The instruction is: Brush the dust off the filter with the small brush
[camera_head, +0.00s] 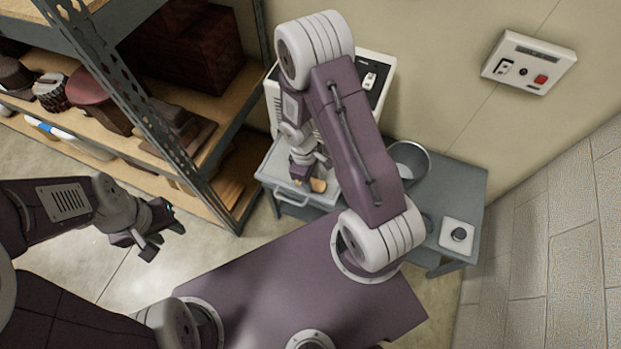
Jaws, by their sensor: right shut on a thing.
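My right gripper (308,170) points down over the grey table, in front of the white machine. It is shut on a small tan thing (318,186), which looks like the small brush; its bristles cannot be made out. Under and beside this gripper is a light grey flat piece (272,168) with a handle at its front edge. It may be the filter, but my arm hides part of it and I cannot make out any dust. My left gripper (165,240) is open and empty above the floor, left of the table and well apart from it.
The white machine (375,62) stands at the back of the grey table (462,190), partly behind my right arm. A metal bowl (412,158) and a white block with a dark knob (457,236) are on its right. A loaded shelf (178,170) stands left. A control box (528,63) hangs on the wall.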

